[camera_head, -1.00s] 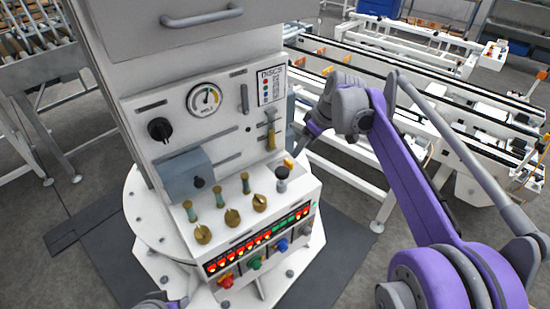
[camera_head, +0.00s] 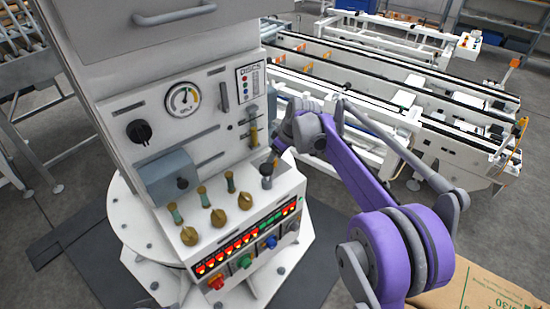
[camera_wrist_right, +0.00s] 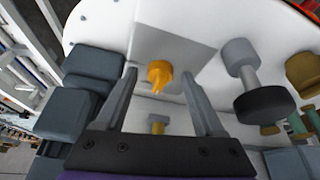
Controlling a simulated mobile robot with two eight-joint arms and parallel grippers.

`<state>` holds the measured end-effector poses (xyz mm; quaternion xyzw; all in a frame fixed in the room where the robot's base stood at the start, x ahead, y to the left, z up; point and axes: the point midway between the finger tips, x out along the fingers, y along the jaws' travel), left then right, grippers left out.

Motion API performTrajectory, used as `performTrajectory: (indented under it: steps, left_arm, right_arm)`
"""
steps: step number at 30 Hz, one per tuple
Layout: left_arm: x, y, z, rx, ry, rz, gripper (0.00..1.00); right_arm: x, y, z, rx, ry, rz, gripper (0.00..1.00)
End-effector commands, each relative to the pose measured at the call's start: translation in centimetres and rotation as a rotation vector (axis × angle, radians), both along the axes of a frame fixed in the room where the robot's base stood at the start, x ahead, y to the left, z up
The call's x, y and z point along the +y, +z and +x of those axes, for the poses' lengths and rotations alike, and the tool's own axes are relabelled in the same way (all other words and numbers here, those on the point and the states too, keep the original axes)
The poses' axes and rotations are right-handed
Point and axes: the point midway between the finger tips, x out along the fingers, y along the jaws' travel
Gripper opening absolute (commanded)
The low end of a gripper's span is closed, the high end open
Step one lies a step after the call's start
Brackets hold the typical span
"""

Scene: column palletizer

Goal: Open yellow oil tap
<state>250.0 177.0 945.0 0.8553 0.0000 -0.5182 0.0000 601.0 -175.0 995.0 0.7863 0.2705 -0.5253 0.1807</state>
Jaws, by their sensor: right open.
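The yellow oil tap (camera_wrist_right: 160,74) is a small orange-yellow knob on the white sloped top of the machine's control panel. In the right wrist view it lies between the two open fingers of my right gripper (camera_wrist_right: 158,92), near their tips, with a gap on both sides. In the head view my right gripper (camera_head: 279,150) is at the panel's right edge, beside a dark-topped grey knob (camera_head: 267,170), and mostly hides the tap. My left gripper is not in view.
The grey knob also stands right of the fingers in the wrist view (camera_wrist_right: 249,80). Several brass valves, one here (camera_head: 217,217), line the panel left of it. Lit red buttons (camera_head: 245,240) run along the front. A cardboard box (camera_head: 480,290) lies at lower right.

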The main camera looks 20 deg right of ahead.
Motion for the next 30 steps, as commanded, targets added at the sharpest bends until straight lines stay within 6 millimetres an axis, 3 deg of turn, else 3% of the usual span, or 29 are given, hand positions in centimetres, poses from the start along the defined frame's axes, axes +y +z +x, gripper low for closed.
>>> performTrajectory:
  steps: [6,17,30]
  left_arm:
    - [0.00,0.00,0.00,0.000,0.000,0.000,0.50]
    - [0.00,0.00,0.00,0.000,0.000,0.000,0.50]
    - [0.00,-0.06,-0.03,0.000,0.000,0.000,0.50]
  right_arm:
    - [0.00,0.00,0.00,0.000,0.000,0.000,0.67]
    - [-0.02,0.01,-0.01,0.000,0.000,0.000,0.02]
    - [0.07,0.00,-0.07,0.000,-0.053,-0.001,0.00]
